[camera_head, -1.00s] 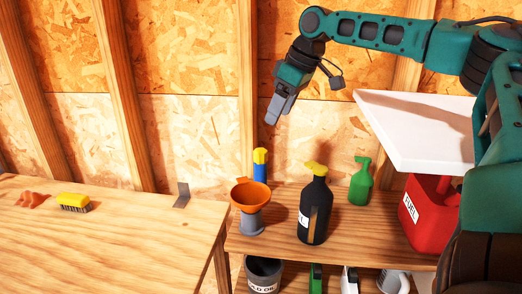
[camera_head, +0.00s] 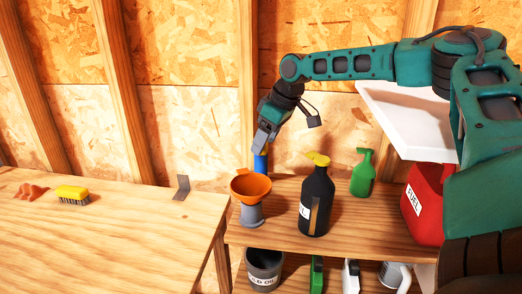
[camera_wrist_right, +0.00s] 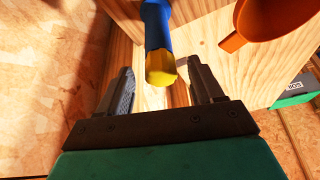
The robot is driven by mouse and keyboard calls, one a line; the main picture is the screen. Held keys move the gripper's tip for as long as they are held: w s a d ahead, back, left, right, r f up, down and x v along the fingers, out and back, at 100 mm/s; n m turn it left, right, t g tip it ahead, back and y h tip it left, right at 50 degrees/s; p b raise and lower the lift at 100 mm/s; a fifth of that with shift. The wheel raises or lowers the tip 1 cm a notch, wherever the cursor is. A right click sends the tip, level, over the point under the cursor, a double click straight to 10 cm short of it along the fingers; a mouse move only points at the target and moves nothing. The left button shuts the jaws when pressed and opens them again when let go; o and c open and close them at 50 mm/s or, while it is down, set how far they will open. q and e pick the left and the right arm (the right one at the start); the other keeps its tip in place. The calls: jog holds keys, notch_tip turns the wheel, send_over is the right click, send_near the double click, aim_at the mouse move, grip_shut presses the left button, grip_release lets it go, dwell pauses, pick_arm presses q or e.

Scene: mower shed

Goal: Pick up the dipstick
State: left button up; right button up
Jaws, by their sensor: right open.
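I cannot make out a thing that is clearly a dipstick. My right gripper (camera_head: 262,144) points down at a blue cylinder (camera_head: 261,163) with a yellow top, which stands behind the orange funnel on the shelf. In the right wrist view my right gripper (camera_wrist_right: 160,84) is open, and the yellow end (camera_wrist_right: 161,70) of the blue cylinder shows between its two fingers, with a gap on each side. In the head view the gripper hides the yellow top. My left gripper is not in view.
An orange funnel (camera_head: 250,186) stands close in front of the blue cylinder. A black bottle (camera_head: 316,205), a green spray bottle (camera_head: 362,176) and a red fuel can (camera_head: 427,200) share the shelf (camera_head: 285,240). The workbench (camera_head: 110,235) at left holds a yellow brush (camera_head: 72,192).

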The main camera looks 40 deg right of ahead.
jog(key=shift+w+a+f, duration=0.1)
jog(key=shift+w+f, duration=0.1)
jog(key=shift+f, duration=0.3)
jog(key=c, duration=1.1)
jog(key=shift+r, duration=0.1)
